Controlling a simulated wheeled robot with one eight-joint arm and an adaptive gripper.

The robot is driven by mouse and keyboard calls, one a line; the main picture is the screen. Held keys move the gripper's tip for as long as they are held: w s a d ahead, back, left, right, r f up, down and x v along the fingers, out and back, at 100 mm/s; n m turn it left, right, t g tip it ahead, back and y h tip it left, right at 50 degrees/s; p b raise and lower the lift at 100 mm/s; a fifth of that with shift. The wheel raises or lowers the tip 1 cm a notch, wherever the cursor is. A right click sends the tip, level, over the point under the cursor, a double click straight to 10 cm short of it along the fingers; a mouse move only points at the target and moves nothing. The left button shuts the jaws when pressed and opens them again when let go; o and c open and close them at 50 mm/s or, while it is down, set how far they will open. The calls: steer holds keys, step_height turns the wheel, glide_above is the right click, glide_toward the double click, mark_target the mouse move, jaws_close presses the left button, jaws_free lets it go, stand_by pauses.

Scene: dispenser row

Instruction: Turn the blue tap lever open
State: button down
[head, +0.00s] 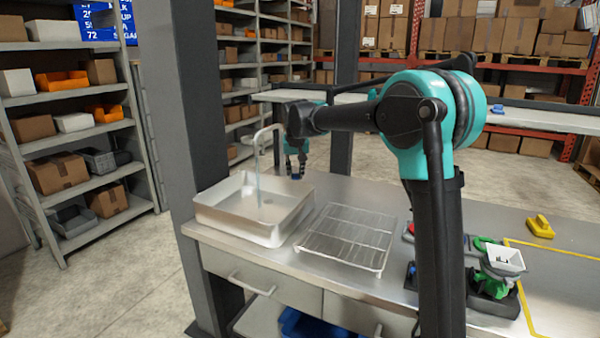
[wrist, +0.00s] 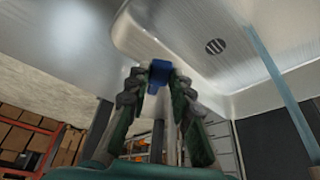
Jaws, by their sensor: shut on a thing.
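The blue tap lever (wrist: 160,68) sits between my fingertips in the wrist view. My gripper (wrist: 158,84) is shut on it. In the head view, my gripper (head: 296,170) is behind the sink's right rear corner, with the blue lever (head: 296,177) showing small at its tips. A light blue stream of water (head: 258,182) runs from the spout down into the sink. It also shows as a blue strip in the wrist view (wrist: 283,84). The lever's base is hidden.
A wire rack (head: 348,238) lies right of the sink on the steel counter. A green device with a white hopper (head: 502,262) and a yellow object (head: 540,227) are further right. A dark post (head: 200,110) stands left of the sink.

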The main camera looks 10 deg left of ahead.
steer(key=shift+a+m+h, duration=0.5)
steer(key=shift+a+m, duration=0.55)
steer(key=shift+m, duration=0.25)
steer(key=c, duration=1.3)
jaws_free()
steer(key=v, duration=1.2)
steer(key=shift+s, duration=0.1)
